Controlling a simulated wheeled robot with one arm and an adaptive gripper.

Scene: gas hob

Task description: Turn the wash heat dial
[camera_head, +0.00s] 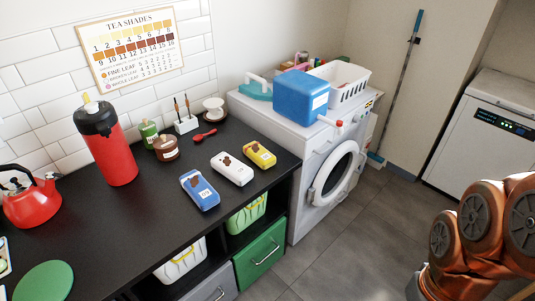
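The white washing machine (300,175) stands at the right end of the black counter, with its round door (334,172) facing right and toward the front. A control strip runs along the top of its front face. A small red knob-like piece (339,124) shows at that upper front edge. I cannot tell whether it is the wash heat dial, and no dial marking is readable. My copper arm links show at the lower right, apart from the machine. My gripper is outside the picture.
A blue box (301,95) and a white basket (343,83) sit on the washing machine. The black counter (135,215) holds a red flask (106,145), a red kettle (34,200) and several packets. The floor (335,240) before the machine is clear. A white appliance (480,130) stands at right.

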